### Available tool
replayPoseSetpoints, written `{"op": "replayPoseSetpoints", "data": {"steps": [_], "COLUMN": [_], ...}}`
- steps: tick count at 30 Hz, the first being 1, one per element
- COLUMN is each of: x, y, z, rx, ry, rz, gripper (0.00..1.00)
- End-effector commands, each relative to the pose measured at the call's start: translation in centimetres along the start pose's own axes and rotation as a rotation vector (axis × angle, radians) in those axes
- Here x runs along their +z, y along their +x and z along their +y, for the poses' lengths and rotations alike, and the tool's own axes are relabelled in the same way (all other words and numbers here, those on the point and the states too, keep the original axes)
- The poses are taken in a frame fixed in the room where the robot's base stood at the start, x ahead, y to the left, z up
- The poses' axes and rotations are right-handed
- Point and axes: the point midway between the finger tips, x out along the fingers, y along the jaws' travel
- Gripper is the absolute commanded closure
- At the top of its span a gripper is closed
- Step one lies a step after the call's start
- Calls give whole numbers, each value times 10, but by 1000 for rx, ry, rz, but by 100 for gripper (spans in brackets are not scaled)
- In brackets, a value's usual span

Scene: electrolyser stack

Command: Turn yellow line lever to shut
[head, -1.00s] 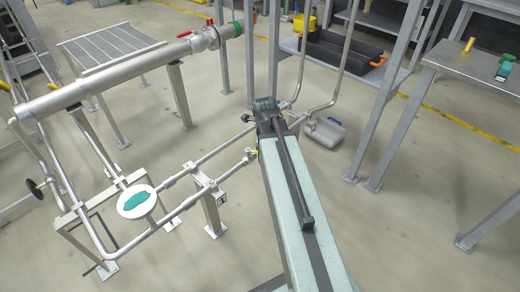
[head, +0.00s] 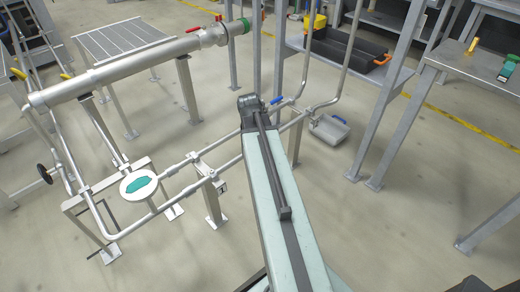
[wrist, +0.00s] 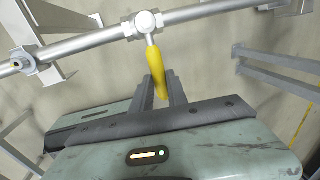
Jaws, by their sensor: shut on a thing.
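The yellow lever (wrist: 156,70) shows in the wrist view, on a valve (wrist: 144,24) in a thin steel pipe (wrist: 90,42). It stands roughly crosswise to that pipe. My gripper (wrist: 161,88) is shut on the lever, one dark finger on each side of its lower part. In the head view my arm reaches up to the pipework, and the gripped lever and the fingertips are hidden behind it.
A blue lever (head: 276,100) is just right of my arm's end. A round plate with a teal patch (head: 138,185) is at left. A grey container (head: 330,130) lies on the floor.

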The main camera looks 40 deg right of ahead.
Motion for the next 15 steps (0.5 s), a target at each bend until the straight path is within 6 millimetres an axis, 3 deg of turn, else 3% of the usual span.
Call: {"op": "replayPoseSetpoints", "data": {"steps": [10,11,12,13,15], "x": [-2,-2,-3,-3,-4], "y": [1,1,2,2,2], "z": [-2,-3,-4,-4,-6], "rx": [17,17,16,16,15], "ry": [17,18,20,21,23], "rz": [-6,-6,-5,-5,-4], "gripper": [100,76,64,59,59]}}
